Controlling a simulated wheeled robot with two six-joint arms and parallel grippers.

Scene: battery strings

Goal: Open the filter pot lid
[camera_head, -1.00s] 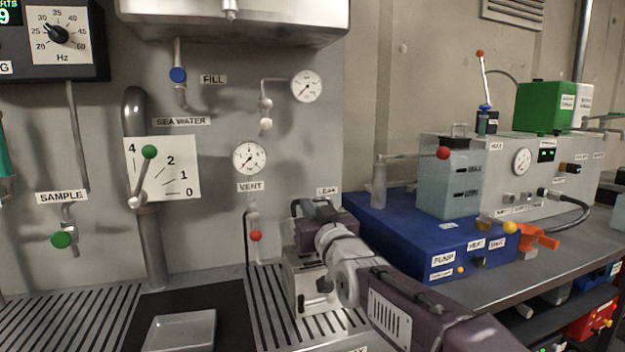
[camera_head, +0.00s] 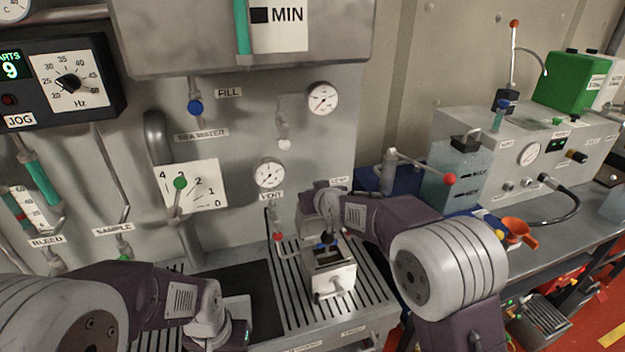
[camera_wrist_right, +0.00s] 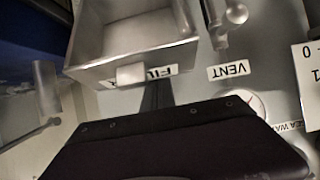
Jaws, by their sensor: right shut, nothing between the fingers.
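The filter pot (camera_head: 334,284) is a pale metal box with a dark top on the slatted bench, below the VENT valve. In the right wrist view, a grey metal box (camera_wrist_right: 128,60) with a small tab fills the top, looking hollow from above, with a partly hidden label beginning "FIL" beside it. I cannot tell how its lid sits. My right gripper (camera_head: 328,240) is just above the pot in the head view. Its dark fingers (camera_wrist_right: 157,94) are together and empty beside the box. My left wrist is low at the left; its fingers are hidden.
The VENT valve's red knob (camera_head: 278,237) is close left of the right gripper. The wall behind carries gauges (camera_head: 269,174) and pipes. A lever with a red ball (camera_head: 449,178) stands to the right. Black matting (camera_head: 245,290) lies left of the pot.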

